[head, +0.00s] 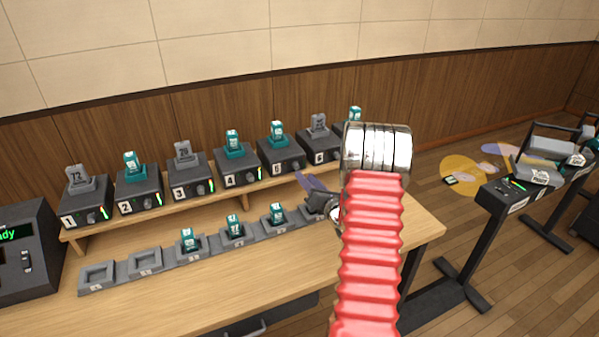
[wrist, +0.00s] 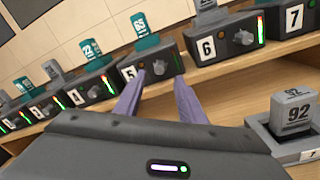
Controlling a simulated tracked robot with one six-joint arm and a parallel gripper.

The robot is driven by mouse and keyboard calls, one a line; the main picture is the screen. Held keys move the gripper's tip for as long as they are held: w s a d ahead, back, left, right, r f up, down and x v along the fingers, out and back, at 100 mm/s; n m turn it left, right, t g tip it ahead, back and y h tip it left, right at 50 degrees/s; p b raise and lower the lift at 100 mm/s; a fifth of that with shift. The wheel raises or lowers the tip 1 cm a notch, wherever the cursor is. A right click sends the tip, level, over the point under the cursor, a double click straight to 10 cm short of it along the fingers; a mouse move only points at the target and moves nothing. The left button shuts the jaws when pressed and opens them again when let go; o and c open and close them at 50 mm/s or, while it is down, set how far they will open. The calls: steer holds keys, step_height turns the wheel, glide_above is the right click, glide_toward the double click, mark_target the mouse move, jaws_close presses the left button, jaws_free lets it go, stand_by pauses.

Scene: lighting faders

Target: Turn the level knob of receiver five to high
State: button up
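Receiver five (head: 277,157) is a dark box on the raised shelf with a teal pack on top. It also shows in the wrist view (wrist: 153,57), numbered 5. The knob's pointer is too small to read. My gripper (wrist: 160,77) is open and empty, its two purple fingers pointing at the front of receiver five. The knob shows between the fingertips; I cannot tell how much gap is left.
Receiver six (wrist: 220,37) stands right of receiver five, receiver four (head: 236,160) to its left. Below the shelf is a row of grey cradles (head: 144,265), some holding teal packs. A grey pack marked 92 (wrist: 293,112) sits close right of my gripper. My arm hides the shelf's right end.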

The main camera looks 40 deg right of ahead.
mark_target(298, 168)
steer(key=x, duration=0.5)
steer(key=shift+w+d, duration=0.1)
steer(key=shift+w, duration=0.25)
steer(key=shift+c, duration=0.6)
jaws_close()
